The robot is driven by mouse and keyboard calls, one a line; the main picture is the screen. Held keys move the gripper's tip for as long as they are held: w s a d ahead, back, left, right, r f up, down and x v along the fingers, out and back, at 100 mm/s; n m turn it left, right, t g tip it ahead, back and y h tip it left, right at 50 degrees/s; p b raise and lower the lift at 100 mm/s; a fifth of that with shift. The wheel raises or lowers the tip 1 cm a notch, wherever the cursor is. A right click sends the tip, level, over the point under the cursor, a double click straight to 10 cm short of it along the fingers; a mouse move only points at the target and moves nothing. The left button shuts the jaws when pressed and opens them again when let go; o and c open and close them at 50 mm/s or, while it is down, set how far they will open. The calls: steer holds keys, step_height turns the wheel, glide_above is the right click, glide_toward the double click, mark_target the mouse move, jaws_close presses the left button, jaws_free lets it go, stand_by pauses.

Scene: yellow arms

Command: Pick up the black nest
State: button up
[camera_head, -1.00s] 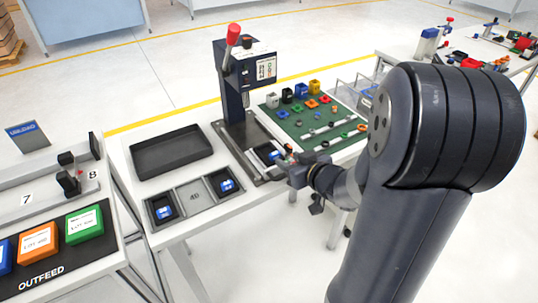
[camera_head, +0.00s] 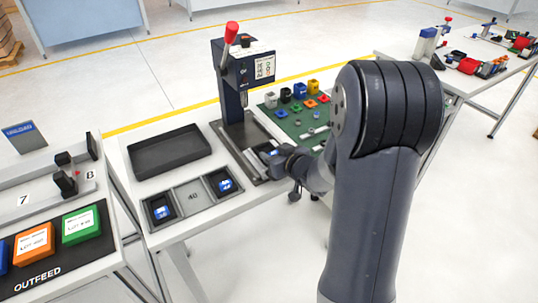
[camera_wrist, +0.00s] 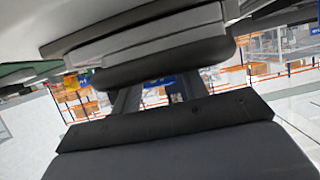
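Two black nests with blue pieces in them, a left one (camera_head: 161,211) and a right one (camera_head: 222,184), sit at the ends of a grey holder on the white table. A blue patch (camera_head: 271,152) shows at the press base, where my gripper (camera_head: 274,158) now covers most of what lies there. In the wrist view my gripper's two fingers (camera_wrist: 157,92) stand apart. Their tips are hidden by a dark rounded slab (camera_wrist: 165,62) under a grey layered plate. I cannot tell whether they grip it.
The press (camera_head: 243,85) with a red-knobbed lever stands behind my gripper. A black tray (camera_head: 169,151) lies to its left. A green board (camera_head: 300,118) with several small coloured parts is to the right. The outfeed table (camera_head: 60,255) stands at the lower left.

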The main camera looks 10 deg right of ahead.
steer(key=c, duration=0.8)
steer(key=shift+c, duration=0.2)
